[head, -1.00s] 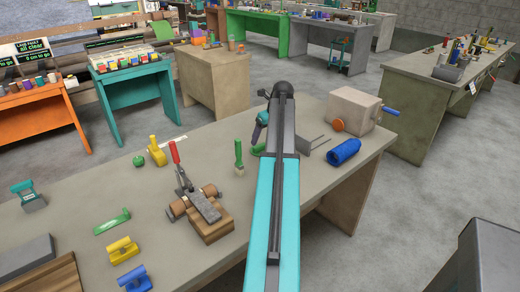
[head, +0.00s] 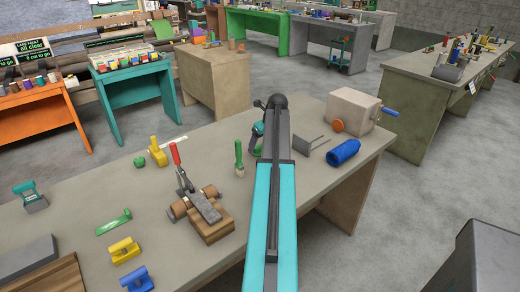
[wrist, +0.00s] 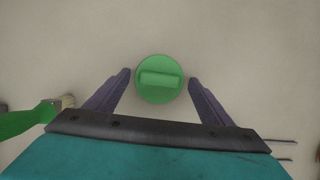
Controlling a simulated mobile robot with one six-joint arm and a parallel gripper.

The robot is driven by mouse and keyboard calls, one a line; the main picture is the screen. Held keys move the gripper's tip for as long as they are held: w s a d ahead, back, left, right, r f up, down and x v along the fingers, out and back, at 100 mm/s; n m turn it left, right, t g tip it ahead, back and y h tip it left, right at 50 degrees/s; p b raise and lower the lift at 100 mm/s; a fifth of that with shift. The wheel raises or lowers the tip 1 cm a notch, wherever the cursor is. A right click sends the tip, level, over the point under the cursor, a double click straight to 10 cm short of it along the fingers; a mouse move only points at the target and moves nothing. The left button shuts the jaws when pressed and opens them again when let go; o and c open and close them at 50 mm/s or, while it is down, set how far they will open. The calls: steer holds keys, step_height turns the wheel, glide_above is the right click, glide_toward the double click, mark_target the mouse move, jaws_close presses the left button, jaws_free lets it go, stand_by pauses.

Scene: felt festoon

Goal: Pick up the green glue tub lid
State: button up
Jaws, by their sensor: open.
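The green glue tub lid (wrist: 159,91) is a round disc with a raised bar grip across its top. In the wrist view it lies on the bench top near the upper middle. My gripper (wrist: 159,77) is open, with one dark finger on each side of the lid and small gaps between. The lid is between the fingertips in the picture; I cannot tell the height left above it. In the head view my arm hides most or all of the lid.
A red-handled clamp (head: 183,175) stands further left.

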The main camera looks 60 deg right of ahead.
steer(key=shift+w+f, duration=0.1)
steer(key=shift+f, duration=0.15)
steer(key=shift+c, duration=0.4)
steer(key=c, duration=1)
